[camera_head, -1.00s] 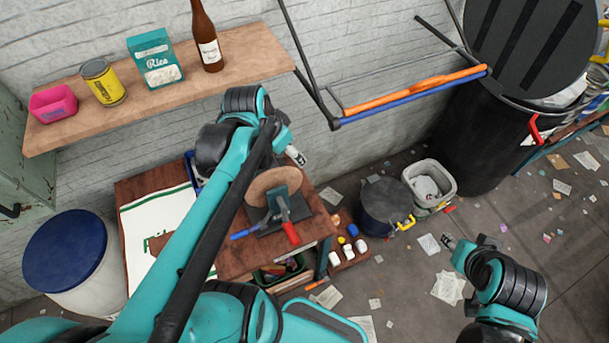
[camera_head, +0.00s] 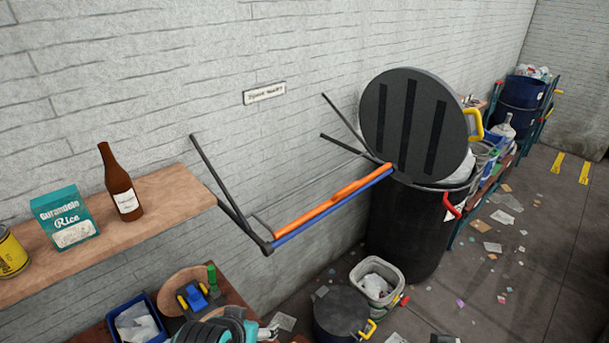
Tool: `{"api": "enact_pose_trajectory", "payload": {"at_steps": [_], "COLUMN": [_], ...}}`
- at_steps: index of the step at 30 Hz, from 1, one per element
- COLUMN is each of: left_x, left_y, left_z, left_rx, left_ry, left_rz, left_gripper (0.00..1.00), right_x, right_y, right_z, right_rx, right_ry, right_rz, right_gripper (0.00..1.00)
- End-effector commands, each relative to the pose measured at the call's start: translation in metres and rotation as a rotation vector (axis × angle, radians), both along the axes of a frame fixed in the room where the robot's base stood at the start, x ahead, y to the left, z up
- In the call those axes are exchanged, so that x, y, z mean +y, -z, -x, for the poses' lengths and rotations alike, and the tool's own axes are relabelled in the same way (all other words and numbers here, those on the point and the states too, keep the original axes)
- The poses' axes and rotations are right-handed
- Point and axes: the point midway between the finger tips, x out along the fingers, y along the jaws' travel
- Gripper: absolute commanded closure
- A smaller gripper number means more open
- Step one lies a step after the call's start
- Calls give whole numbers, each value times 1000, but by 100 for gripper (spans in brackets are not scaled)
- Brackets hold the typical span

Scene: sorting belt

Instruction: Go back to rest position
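My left arm shows only at the bottom edge, left of centre, as a black and teal joint. My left gripper (camera_head: 268,332) is a small grey and teal piece at the right end of it, partly cut off by the frame. It is near the workbench's right side, and I cannot make out its fingers or anything held. A dark sliver at the bottom edge, right of centre, may be part of my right arm. My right gripper itself does not show.
A wooden shelf (camera_head: 165,205) holds a brown bottle (camera_head: 122,190), a rice box (camera_head: 66,220) and a yellow can (camera_head: 10,252). A blue bin (camera_head: 138,322) is below. A wall rack (camera_head: 325,208) juts out near a large black bin (camera_head: 415,225). Floor at right has litter.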

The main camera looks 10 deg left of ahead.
Motion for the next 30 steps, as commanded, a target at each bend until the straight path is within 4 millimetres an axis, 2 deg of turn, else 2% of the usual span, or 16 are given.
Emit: {"api": "enact_pose_trajectory", "payload": {"at_steps": [1, 5, 9, 12, 15, 19, 30], "left_x": [0, 0, 0, 0, 0, 0, 0], "left_y": [22, 65, 116, 150, 173, 184, 179], "left_z": [0, 0, 0, 0, 0, 0, 0], "left_rx": [0, 1, 1, 1, 1, 1, 1], "left_ry": [0, 0, 0, 0, 0, 0, 0], "left_rz": [0, 0, 0, 0, 0, 0, 0], "left_gripper": [28, 28, 28, 28, 28, 28, 28], "right_x": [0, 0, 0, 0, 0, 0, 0], "right_y": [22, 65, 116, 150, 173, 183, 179], "right_z": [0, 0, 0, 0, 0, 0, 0], "right_rx": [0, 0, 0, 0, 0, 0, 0], "right_ry": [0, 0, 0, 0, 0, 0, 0], "right_rz": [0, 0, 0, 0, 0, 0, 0], "right_gripper": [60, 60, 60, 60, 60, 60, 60]}}
